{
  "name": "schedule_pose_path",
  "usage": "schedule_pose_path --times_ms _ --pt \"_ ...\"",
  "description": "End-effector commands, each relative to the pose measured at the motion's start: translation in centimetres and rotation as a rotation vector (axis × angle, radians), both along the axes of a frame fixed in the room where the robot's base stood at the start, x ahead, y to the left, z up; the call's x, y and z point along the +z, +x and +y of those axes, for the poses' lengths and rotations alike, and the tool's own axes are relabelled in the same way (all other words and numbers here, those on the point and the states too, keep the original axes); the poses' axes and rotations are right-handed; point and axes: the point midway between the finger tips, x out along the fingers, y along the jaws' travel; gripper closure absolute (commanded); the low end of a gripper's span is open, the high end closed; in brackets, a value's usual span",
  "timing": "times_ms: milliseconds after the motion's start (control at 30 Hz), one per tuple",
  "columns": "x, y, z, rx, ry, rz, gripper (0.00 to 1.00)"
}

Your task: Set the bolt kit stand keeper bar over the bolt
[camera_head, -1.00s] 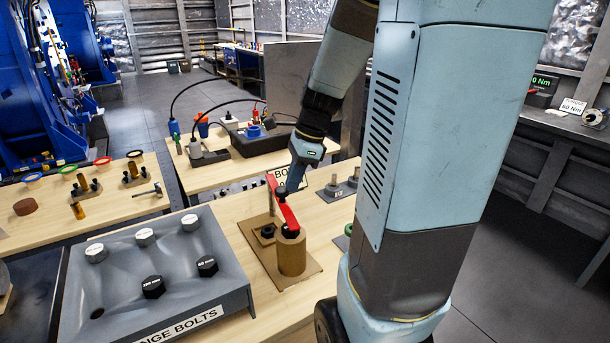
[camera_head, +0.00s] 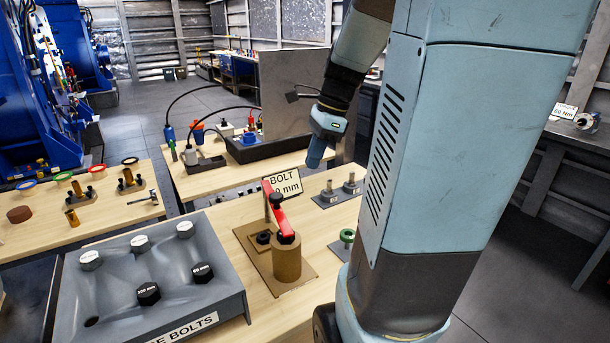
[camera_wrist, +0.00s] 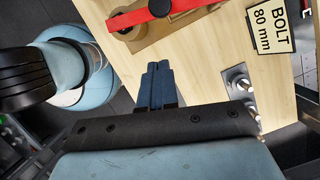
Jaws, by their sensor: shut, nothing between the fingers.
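The red keeper bar (camera_head: 279,216) sits on the bolt kit stand, running from above the brown cylinder (camera_head: 287,264) toward the back, with black knobs along it. A black hex piece (camera_head: 263,238) sits on the stand's tan base plate (camera_head: 300,282), left of the cylinder; I cannot tell whether the bar passes over it. The bar also shows at the top of the wrist view (camera_wrist: 135,17), partly cut off. My gripper (camera_head: 315,162) is shut and empty, apart from the bar, behind and to its right. Its blue fingers (camera_wrist: 158,68) are together in the wrist view.
A "BOLT" sign (camera_head: 284,184) stands behind the bar. Grey plates with metal studs (camera_head: 338,194) and a green ring piece (camera_head: 347,236) lie to the right. A grey flange bolt tray (camera_head: 160,270) stands at the left front. Bare wood (camera_head: 310,230) lies between.

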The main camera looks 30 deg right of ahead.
Motion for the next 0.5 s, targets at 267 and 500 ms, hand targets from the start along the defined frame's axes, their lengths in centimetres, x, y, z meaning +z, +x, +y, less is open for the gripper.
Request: schedule_pose_path --times_ms 267,500 --pt "2.6 -0.3 -0.8 0.000 0.000 0.001 1.00" --pt "2.9 -0.3 -0.8 0.002 0.000 0.002 1.00"
